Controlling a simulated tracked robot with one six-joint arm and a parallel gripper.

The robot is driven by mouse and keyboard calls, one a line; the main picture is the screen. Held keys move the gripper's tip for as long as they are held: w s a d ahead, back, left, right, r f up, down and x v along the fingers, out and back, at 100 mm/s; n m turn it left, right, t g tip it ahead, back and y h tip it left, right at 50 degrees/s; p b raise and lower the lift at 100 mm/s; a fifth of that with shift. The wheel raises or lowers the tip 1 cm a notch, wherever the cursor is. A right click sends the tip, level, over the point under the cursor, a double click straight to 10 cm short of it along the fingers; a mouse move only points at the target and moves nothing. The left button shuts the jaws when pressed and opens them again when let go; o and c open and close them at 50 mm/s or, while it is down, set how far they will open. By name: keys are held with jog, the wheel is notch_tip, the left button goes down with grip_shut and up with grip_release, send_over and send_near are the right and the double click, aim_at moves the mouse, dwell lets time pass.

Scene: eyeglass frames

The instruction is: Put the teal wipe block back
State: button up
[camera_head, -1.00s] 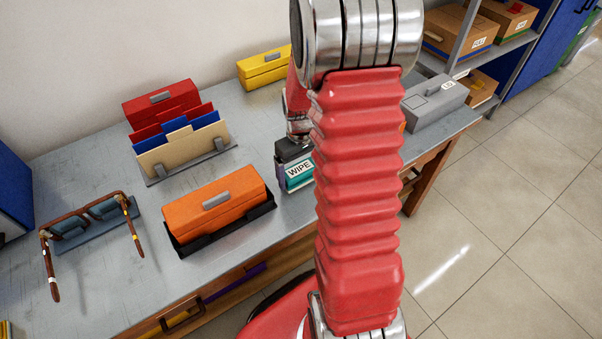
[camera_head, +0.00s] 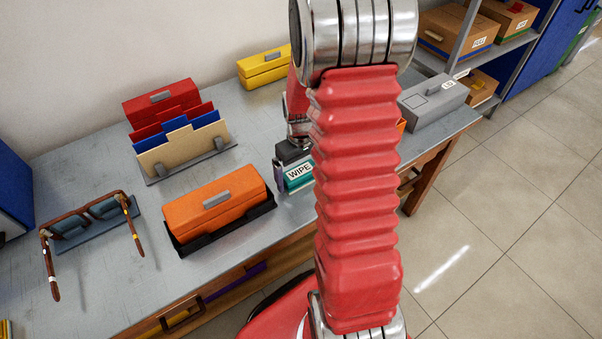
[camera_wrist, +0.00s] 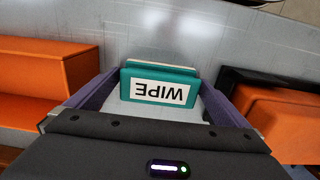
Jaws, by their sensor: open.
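The teal wipe block (camera_head: 299,175) stands on the grey bench, right of the orange box and partly hidden by my arm in the head view. In the wrist view the block (camera_wrist: 160,87) shows its white WIPE label upside down. My gripper (camera_wrist: 161,82) is open, with one purple finger on each side of the block. Narrow gaps show beside the block, though I cannot tell whether either finger touches it. In the head view my gripper (camera_head: 292,163) is low over the bench at the block.
An orange box (camera_head: 215,202) in a black tray (camera_head: 228,234) is close on the left. Another orange thing (camera_wrist: 45,80) is close on the wrist view's left. A file rack (camera_head: 190,160), glasses (camera_head: 90,210), red box (camera_head: 162,100), yellow box (camera_head: 264,68) and grey case (camera_head: 433,100) share the bench.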

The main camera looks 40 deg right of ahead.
aim_at(299, 173)
notch_tip(299, 173, up, 12)
dwell(0.6)
dwell(0.5)
jog(key=s+a+r+t, duration=0.2)
jog(key=s+a+r, duration=0.4)
jog(key=a+r, duration=0.2)
jog(key=s+a+r+t, duration=0.3)
jog(key=s+a+r, duration=0.4)
jog(key=a, duration=0.5)
jog(key=shift+a+r+n+t, duration=0.3)
jog(key=shift+r, duration=0.05)
